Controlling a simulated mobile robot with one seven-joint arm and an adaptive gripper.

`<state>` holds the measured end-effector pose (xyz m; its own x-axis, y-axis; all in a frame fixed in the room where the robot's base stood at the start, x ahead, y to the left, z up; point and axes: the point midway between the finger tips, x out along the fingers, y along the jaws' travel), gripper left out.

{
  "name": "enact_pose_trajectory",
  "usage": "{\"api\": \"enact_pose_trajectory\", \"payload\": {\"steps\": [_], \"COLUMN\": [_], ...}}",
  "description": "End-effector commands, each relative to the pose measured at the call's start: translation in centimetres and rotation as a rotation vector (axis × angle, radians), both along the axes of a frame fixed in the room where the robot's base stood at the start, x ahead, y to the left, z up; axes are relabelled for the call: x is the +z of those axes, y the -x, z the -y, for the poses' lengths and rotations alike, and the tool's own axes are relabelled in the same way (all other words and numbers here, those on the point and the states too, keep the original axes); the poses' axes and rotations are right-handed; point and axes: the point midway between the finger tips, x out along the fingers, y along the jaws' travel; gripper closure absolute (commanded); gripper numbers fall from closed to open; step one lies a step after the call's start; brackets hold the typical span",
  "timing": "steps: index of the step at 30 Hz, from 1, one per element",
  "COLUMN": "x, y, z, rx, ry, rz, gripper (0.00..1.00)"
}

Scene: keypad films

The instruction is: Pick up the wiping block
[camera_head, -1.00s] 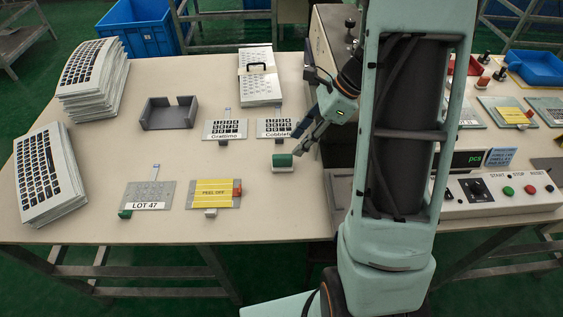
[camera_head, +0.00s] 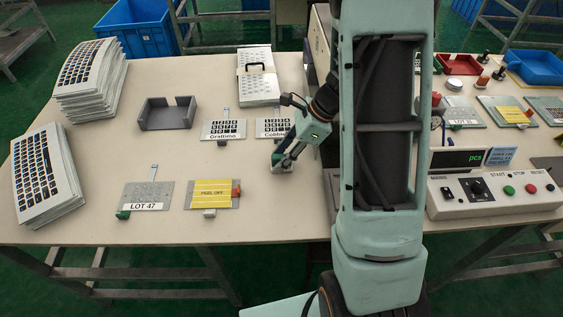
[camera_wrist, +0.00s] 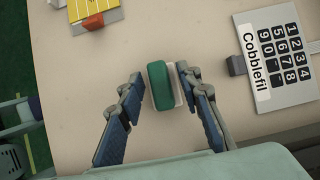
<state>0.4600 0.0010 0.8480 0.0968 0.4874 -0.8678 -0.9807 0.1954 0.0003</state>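The wiping block (camera_wrist: 160,86) is a small block with a green top and a white lower part. In the wrist view it lies on the table between the two fingers of my gripper (camera_wrist: 155,88). The fingers stand open on either side of it, with a gap on the left; the right fingertip is very close to its white edge, and I cannot tell if they touch. In the head view my gripper (camera_head: 282,160) is low over the table and hides most of the block (camera_head: 277,171).
The Cobblefil keypad plate (camera_wrist: 276,55) lies right of the block in the wrist view. A yellow peel-off plate (camera_head: 212,194) and the LOT 47 plate (camera_head: 147,196) lie to the left in the head view. A grey open holder (camera_head: 168,113) stands behind them. A control box (camera_head: 495,190) is at right.

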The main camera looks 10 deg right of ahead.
Motion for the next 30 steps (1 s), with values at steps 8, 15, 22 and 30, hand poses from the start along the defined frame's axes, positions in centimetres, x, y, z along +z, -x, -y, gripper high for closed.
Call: {"api": "enact_pose_trajectory", "payload": {"steps": [8, 15, 22, 30], "x": [0.0, 0.0, 0.9, 4.7], "y": [0.0, 0.0, -0.1, 0.9], "z": [0.0, 0.0, 0.0, 0.7], "rx": [0.000, 0.000, 0.001, -0.002], "ry": [0.000, 0.000, 0.000, 0.000], "rz": [0.000, 0.000, 0.003, 0.004], "gripper": [1.00, 1.00, 1.00, 1.00]}}
